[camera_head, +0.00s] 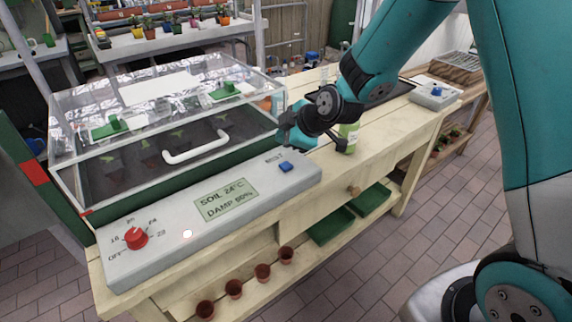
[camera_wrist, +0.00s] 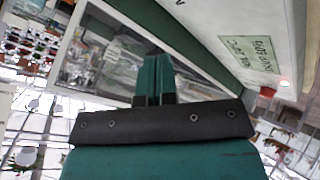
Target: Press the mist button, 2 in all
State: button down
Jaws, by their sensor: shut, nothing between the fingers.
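The mist button is a small blue button (camera_head: 286,167) at the right end of the grey control panel (camera_head: 150,261), with a short label beside it that is too small to read surely. My gripper (camera_head: 287,134) is above and behind the button in the head view, apart from it. In the wrist view my gripper's fingers (camera_wrist: 153,80) are together with nothing between them. The wrist view shows part of the panel (camera_wrist: 225,15) and its green display (camera_wrist: 248,53) upside down. The button cannot be made out there.
A propagator with a clear lid (camera_head: 165,110) and white handle (camera_head: 196,147) stands behind the panel. A red dial (camera_head: 136,238) and lit lamp (camera_head: 187,233) are at the panel's left. A green-labelled bottle (camera_head: 349,135) stands near my arm. Another grey box with a blue button (camera_head: 437,91) is far right.

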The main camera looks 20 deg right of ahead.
dwell(0.3)
jog(key=s+a+r+m+g+y, duration=0.1)
jog(key=s+a+r+m+g, duration=0.15)
jog(key=s+r, duration=0.4)
jog(key=s+a+r+m+g, duration=0.2)
jog(key=s+a+r, duration=0.1)
jog(key=s, duration=0.6)
jog(key=s+d+r+m+g+h, duration=0.1)
jog(key=s+r+m+g, duration=0.2)
jog(key=s, duration=1.2)
jog(key=shift+d, duration=0.15)
jog(key=shift+r+m+g, duration=0.1)
jog(key=shift+m+g, duration=0.15)
